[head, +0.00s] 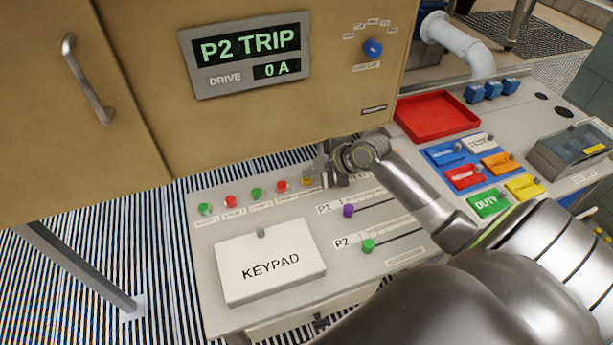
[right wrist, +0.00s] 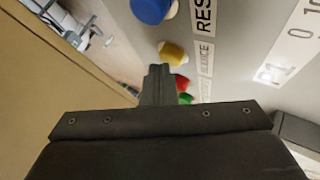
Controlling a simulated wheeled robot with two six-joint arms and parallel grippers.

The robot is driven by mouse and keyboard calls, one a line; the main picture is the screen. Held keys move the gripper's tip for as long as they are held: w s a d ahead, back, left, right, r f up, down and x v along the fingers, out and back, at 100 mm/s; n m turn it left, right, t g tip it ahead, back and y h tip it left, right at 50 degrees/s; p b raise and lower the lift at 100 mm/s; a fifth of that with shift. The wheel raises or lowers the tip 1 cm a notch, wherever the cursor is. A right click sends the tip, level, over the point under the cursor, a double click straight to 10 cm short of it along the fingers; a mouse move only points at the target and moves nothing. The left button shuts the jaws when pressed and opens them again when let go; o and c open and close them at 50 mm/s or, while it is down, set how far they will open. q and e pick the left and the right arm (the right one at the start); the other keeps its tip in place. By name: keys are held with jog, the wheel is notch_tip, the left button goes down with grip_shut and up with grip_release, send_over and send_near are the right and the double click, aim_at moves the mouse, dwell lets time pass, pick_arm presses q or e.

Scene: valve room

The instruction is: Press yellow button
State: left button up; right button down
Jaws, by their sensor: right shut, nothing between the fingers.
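The yellow button (right wrist: 171,52) shows in the right wrist view between a blue button (right wrist: 151,9) and a red button (right wrist: 182,83). In the head view a small part of the yellow button (head: 305,181) shows at the right end of the button row, beside my gripper. My right gripper (head: 316,172) is shut and empty over that end of the row. In the right wrist view its closed fingertips (right wrist: 159,70) are just beside the yellow button; I cannot tell whether they touch it. The blue button is hidden in the head view. My left gripper is not in view.
A keypad cover (head: 270,262) lies on the console in front of the row. Two sliders, purple (head: 348,210) and green (head: 368,246), are to the right. The cabinet (head: 250,130) stands close behind. A red tray (head: 437,117) and coloured tags (head: 465,177) are farther right.

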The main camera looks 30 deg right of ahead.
aim_at(311, 183)
jog(key=shift+r+p, duration=0.6)
jog(key=shift+r, duration=0.25)
notch_tip(311, 183, up, 5)
jog(key=p, duration=0.4)
dwell(0.7)
